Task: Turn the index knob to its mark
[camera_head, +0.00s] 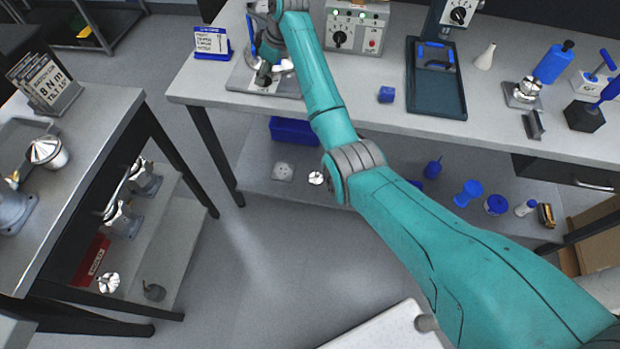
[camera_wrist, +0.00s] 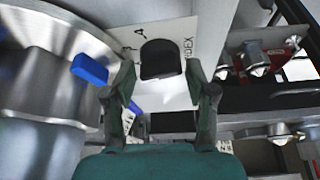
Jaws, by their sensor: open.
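The index knob (camera_wrist: 160,59) is a dark, rounded block on a pale plate (camera_wrist: 190,28) in the wrist view. The plate carries a "4" and the word "INDEX", partly covered by a finger. My gripper (camera_wrist: 161,78) is open, with one finger on each side of the knob's near end. I cannot tell whether either finger touches it. I cannot make out a separate target mark.
A large metal cylinder (camera_wrist: 40,95) with a blue tab (camera_wrist: 89,69) stands close left of my gripper. On the bench (camera_head: 300,112) are a blue-framed sign (camera_head: 211,43), a control box (camera_head: 357,28) and a dark tray (camera_head: 436,80). Shelves below hold several parts.

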